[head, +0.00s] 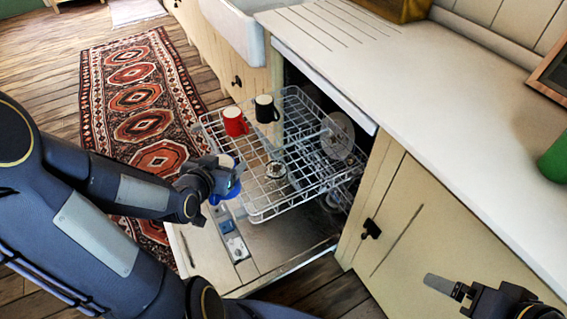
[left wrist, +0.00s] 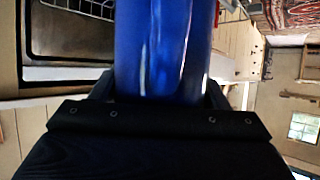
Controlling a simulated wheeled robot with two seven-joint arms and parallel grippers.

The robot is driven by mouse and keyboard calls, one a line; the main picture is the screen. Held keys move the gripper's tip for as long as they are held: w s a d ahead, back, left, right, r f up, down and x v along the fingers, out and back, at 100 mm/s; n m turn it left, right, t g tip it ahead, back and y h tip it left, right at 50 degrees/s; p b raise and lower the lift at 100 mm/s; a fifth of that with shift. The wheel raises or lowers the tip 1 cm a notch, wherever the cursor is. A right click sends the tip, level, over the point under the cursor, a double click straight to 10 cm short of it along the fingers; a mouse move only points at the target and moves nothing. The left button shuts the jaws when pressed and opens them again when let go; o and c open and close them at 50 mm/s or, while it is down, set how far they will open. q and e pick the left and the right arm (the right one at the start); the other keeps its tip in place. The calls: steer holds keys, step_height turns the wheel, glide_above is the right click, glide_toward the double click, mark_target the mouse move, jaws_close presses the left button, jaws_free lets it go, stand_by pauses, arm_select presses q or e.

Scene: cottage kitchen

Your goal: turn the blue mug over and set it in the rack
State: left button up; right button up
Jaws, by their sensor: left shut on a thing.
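The blue mug (head: 224,191) is in my left gripper (head: 222,179), beside the front left edge of the rack (head: 262,213) and above the open dishwasher door. A pale round end of the mug faces up; I cannot tell whether it is its mouth or base. In the left wrist view the blue mug (left wrist: 165,45) fills the middle, between the fingers. The rack is a white wire rack, pulled out. My right gripper (head: 462,291) is at the lower right, away from the rack; its jaw opening is unclear.
A red mug (head: 235,122) and a black mug (head: 266,109) stand at the rack's far left. A clear round dish (head: 338,137) is at its right. The open door (head: 205,245) lies below. The counter (head: 420,95) runs along the right. Much of the rack's near part is clear.

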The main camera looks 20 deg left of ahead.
arm_select(q)
steer(key=w+a+f+b, duration=0.1)
steer(key=w+f, duration=1.2)
steer(key=shift+w+a, duration=0.4)
steer(key=shift+f+b, duration=0.45)
steer(key=shift+b, duration=0.4)
steer(key=o, duration=1.2)
steer(key=shift+c, duration=0.2)
steer(key=shift+r, duration=0.1)
